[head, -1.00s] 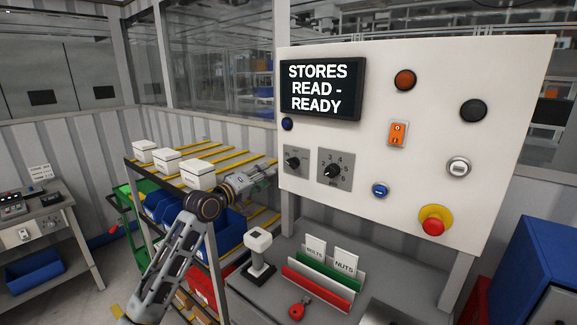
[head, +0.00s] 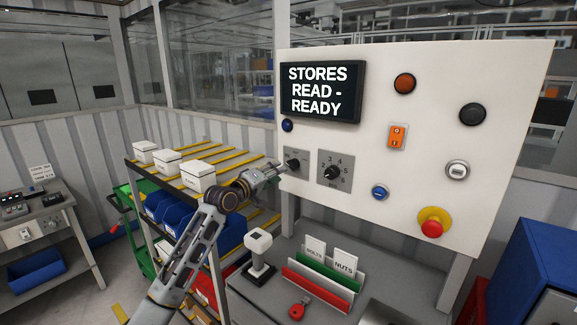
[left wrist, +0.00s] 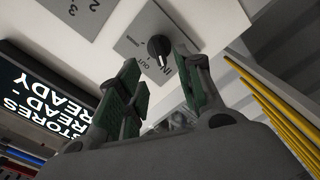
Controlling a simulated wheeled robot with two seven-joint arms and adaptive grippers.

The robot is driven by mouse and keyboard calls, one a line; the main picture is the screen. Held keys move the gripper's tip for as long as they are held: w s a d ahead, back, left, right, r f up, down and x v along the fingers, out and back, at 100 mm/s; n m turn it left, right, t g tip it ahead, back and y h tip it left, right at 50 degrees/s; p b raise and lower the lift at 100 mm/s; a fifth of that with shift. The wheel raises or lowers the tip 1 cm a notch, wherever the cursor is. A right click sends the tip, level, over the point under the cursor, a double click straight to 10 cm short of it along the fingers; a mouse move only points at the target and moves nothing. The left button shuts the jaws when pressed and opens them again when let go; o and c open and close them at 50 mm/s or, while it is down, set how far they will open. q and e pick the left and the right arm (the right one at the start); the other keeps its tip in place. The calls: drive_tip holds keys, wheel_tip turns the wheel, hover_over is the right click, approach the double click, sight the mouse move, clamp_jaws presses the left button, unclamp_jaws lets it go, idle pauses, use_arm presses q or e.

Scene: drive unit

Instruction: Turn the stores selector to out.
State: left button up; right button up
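The stores selector (head: 293,164) is a small black knob on a grey plate at the lower left of the white panel. In the left wrist view the knob (left wrist: 159,47) shows beside the letters IN and OUT; its pointer seems turned toward IN, though this is hard to read. My left gripper (head: 280,169) is just left of the knob, with its fingers toward the panel. In the left wrist view its green-padded fingers are apart, with the knob just beyond the gap between their tips. Nothing is held. My right gripper is not in view.
A larger numbered rotary knob (head: 333,172) sits right of the selector. The display (head: 320,91) above reads STORES READ - READY. A rack with white boxes (head: 198,176) stands left of the panel. A white-topped handle (head: 258,243) stands on the bench below.

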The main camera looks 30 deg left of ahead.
sight(289, 165)
use_arm(q)
drive_tip(key=shift+w+d+r+p, duration=0.15)
drive_tip(key=shift+w+p, duration=0.2)
drive_tip(key=shift+w, duration=1.15)
drive_tip(key=shift+w+d+f+p, duration=0.1)
drive_tip(key=shift+w+p, duration=0.2)
drive_tip(key=shift+w, duration=2.25)
drive_tip(key=shift+c, duration=0.4)
drive_tip(key=shift+d, duration=0.1)
clamp_jaws()
